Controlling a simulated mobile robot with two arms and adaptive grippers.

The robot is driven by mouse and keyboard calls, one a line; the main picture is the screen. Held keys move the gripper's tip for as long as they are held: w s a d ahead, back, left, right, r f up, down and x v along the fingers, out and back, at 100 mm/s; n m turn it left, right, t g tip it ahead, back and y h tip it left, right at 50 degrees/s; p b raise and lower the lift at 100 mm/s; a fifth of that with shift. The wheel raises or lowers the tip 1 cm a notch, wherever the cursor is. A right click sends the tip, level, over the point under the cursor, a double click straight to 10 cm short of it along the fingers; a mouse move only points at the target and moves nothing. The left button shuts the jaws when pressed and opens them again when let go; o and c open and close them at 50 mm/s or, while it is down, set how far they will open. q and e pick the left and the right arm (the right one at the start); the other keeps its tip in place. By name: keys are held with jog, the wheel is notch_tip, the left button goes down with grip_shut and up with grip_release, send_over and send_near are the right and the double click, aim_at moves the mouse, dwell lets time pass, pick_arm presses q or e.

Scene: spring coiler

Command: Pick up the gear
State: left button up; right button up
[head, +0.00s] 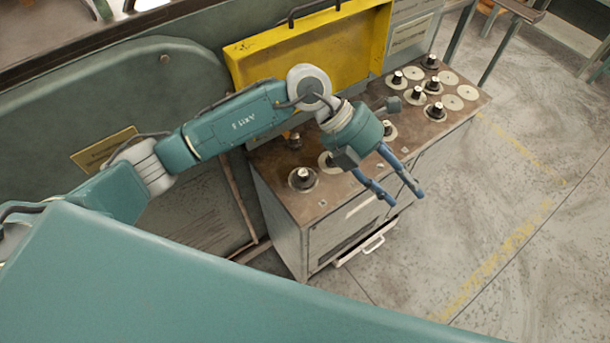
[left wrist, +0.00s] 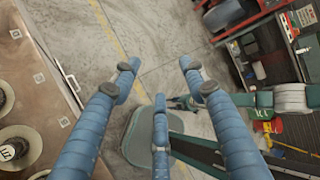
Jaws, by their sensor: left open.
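I cannot single out one gear. Several pale round discs with dark upright knobs, which may be the gears, stand on the brown cabinet top (head: 335,195). One such piece (head: 303,178) is at the near left corner. Others are at the far right end, such as this piece (head: 415,95). In the left wrist view, part of a round piece (left wrist: 17,148) shows at the left edge. My left gripper (head: 405,195) is open and empty, its blue fingers reaching past the cabinet's front edge. My right gripper is not seen.
A yellow panel (head: 300,48) with a dark handle stands behind the cabinet top. A white handle (head: 373,244) sticks out low on the cabinet front. The concrete floor (head: 500,215) to the right is clear. A red machine or cart (left wrist: 228,14) shows in the left wrist view.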

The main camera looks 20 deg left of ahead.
pick_arm(q)
jog(key=w+a+f+y, duration=0.3)
jog(key=a+f+y, duration=0.1)
jog(key=a, duration=0.4)
jog(key=t+y+p, duration=0.1)
jog(key=y+p, duration=0.1)
jog(key=y, duration=0.4)
send_over(303, 172)
jog(key=shift+n, duration=0.4)
notch_tip(303, 172, down, 5)
jog(key=shift+d, duration=0.1)
jog(key=shift+f+p, duration=0.4)
jog(key=shift+f, duration=0.1)
notch_tip(303, 172, down, 4)
jog(key=shift+s+r+p, duration=0.15)
jog(key=shift+p, duration=0.85)
jog(key=shift+f, duration=0.45)
grip_shut()
